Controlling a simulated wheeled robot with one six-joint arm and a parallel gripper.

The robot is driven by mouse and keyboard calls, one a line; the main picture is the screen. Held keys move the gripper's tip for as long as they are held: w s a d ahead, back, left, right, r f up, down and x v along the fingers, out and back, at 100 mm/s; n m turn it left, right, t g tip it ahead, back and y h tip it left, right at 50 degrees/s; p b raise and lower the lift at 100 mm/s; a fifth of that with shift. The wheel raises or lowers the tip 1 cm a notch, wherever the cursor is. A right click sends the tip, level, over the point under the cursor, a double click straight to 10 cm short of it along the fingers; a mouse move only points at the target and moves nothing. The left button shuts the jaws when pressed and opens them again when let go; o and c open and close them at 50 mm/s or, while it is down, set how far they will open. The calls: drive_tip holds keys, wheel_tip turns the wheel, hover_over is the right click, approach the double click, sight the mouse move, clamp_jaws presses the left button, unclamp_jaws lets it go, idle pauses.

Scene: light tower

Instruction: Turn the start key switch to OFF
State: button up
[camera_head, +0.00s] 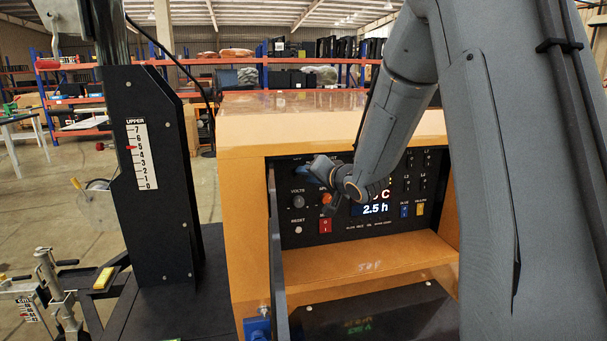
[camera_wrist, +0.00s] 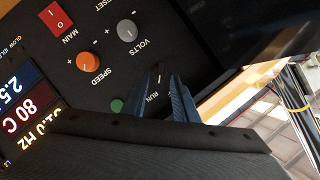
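The start key switch (camera_wrist: 158,74) is a small dark shape on the black control panel (camera_head: 300,215), beside the RUN label, in the wrist view. Its exact setting is too small and dark to tell. My gripper (camera_wrist: 155,84) has its two blue fingers spread apart, with the RUN label showing between them and the key switch near their tips. I cannot tell whether a finger touches it. In the head view my gripper (camera_head: 304,171) is at the panel's upper left and hides the key switch.
The panel sits recessed in an orange housing (camera_head: 240,190). Near the gripper are a grey VOLTS knob (camera_wrist: 127,31), an orange SPEED knob (camera_wrist: 89,58), a red MAIN switch (camera_wrist: 54,17) and a lit display (camera_head: 375,208). An open door edge (camera_head: 277,260) stands at the recess's left.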

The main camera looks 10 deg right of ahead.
drive_tip(key=x, duration=0.3)
clamp_jaws()
